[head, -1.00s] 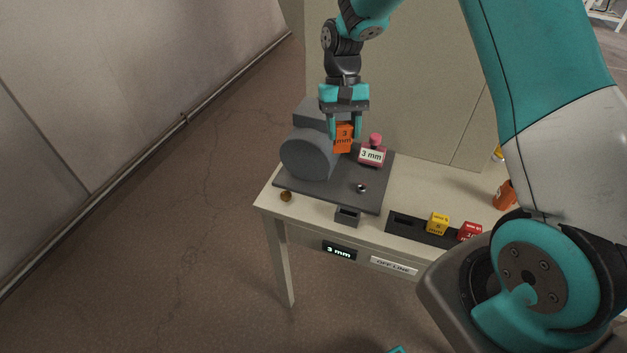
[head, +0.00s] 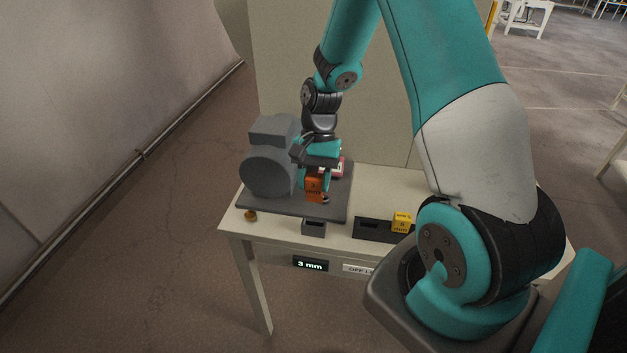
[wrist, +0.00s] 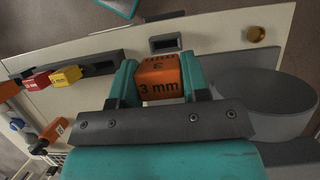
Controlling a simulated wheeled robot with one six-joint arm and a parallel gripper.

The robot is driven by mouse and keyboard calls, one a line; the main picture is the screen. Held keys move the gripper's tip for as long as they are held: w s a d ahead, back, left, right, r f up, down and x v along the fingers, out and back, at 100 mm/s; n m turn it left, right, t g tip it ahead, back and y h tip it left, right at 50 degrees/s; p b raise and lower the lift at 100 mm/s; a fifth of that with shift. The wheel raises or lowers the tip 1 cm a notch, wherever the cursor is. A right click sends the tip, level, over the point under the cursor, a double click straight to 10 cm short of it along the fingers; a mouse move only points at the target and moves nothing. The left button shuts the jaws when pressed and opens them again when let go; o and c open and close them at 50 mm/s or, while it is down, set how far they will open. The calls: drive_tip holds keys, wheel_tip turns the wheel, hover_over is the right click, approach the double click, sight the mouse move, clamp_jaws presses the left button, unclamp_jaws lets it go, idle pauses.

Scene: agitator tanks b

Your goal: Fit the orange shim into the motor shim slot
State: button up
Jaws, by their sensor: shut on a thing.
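My gripper (head: 317,183) is shut on the orange shim (head: 314,190), a block marked "3 mm". In the wrist view the orange shim (wrist: 159,78) sits between both fingers. My gripper holds it above the front part of the dark baseplate, right of the grey motor (head: 270,165). A small dark holder with a rectangular opening (head: 313,228) stands at the table's front edge, below and in front of the shim. I take it for the shim slot. Its opening also shows empty in the wrist view (wrist: 165,43). The shim is apart from it.
A dark rack (head: 372,230) with a yellow block (head: 401,222) stands to the right; a red block (wrist: 37,81) shows beside the yellow one. A brass knob (head: 250,215) is at the front left. A "3 mm" display (head: 310,263) hangs below.

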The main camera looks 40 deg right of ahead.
sight(314, 201)
drive_tip(key=shift+a, duration=0.1)
drive_tip(key=shift+f, duration=0.1)
drive_tip(key=shift+f+b, duration=1.55)
drive_tip(key=shift+f, duration=1.25)
drive_tip(key=shift+f+p, duration=0.25)
drive_tip(key=shift+p, duration=0.05)
drive_tip(key=shift+f+b, duration=1.25)
drive_tip(key=shift+f, duration=0.85)
drive_tip(key=o, duration=1)
